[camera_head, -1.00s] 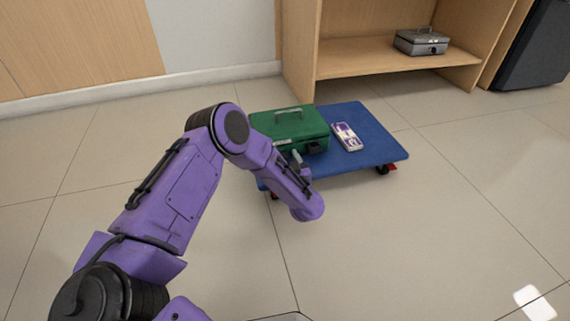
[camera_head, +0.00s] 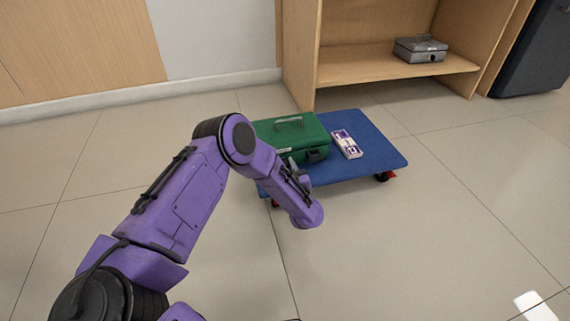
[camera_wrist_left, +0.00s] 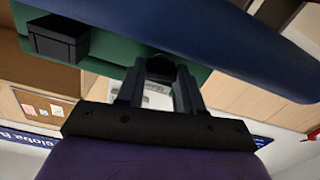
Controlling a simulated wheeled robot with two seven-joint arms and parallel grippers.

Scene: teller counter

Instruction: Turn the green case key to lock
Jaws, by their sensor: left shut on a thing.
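The green case (camera_head: 300,137) lies on the left part of the blue cart, its handle on top and a black latch on its front right. In the left wrist view the case (camera_wrist_left: 107,49) shows upside down with a black block (camera_wrist_left: 58,38). My left gripper (camera_head: 290,163) is at the front face of the case, partly hidden by my purple wrist. In the left wrist view its fingers (camera_wrist_left: 160,72) are shut around a small dark part at the case front. The key itself cannot be made out clearly. My right gripper is not in view.
The blue cart (camera_head: 370,155) stands on red-and-black casters on the tiled floor. A white and purple bundle (camera_head: 347,144) lies right of the case. A grey metal box (camera_head: 420,49) sits on the wooden shelf (camera_head: 370,72) behind.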

